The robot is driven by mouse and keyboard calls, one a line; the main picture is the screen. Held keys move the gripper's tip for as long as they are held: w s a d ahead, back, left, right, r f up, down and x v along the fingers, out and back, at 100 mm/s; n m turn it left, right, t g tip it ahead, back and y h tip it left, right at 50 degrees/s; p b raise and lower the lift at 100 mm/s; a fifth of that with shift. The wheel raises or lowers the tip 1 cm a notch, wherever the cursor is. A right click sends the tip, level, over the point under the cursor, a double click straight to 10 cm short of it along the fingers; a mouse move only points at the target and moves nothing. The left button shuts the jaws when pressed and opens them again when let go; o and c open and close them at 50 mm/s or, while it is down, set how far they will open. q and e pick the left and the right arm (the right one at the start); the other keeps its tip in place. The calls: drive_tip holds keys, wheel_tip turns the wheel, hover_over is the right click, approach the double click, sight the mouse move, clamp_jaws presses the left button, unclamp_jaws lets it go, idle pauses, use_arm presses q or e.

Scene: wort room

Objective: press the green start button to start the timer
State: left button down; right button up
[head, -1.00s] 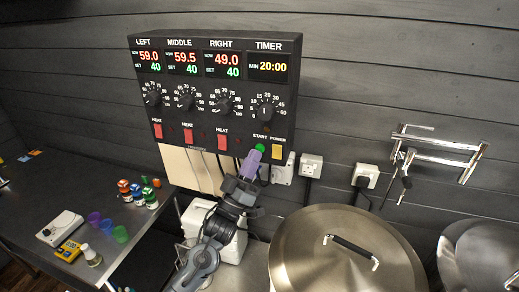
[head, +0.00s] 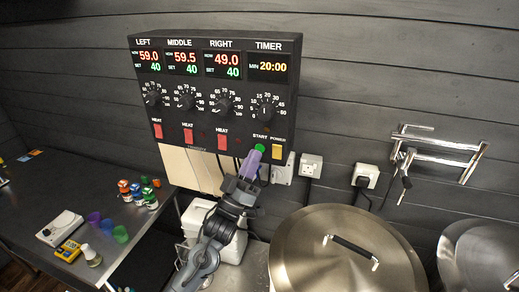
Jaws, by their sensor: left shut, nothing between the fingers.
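The green start button (head: 260,147) is at the lower right of the black control panel (head: 284,95), under the START label. The timer display (head: 267,67) reads MIN 20:00. My left gripper (head: 254,160) is shut and empty, with its purple fingertips just below the green button. The fingertips overlap the button's lower edge in the picture; I cannot tell whether they touch it. My right gripper is not in view.
A row of red heat switches (head: 188,136) and black dials (head: 265,109) sits on the panel. A large lidded pot (head: 345,255) stands at the lower right. Wall sockets (head: 310,165) are right of the panel. A dark table (head: 55,185) with bottles and cups is at left.

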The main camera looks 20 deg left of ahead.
use_arm(q)
drive_tip(key=shift+w, duration=0.25)
drive_tip(key=shift+w+b, duration=0.2)
drive_tip(key=shift+b, duration=0.1)
idle(0.4)
drive_tip(key=shift+w, duration=0.35)
idle(0.4)
idle(0.4)
drive_tip(key=shift+s, duration=0.75)
drive_tip(key=shift+s, duration=0.1)
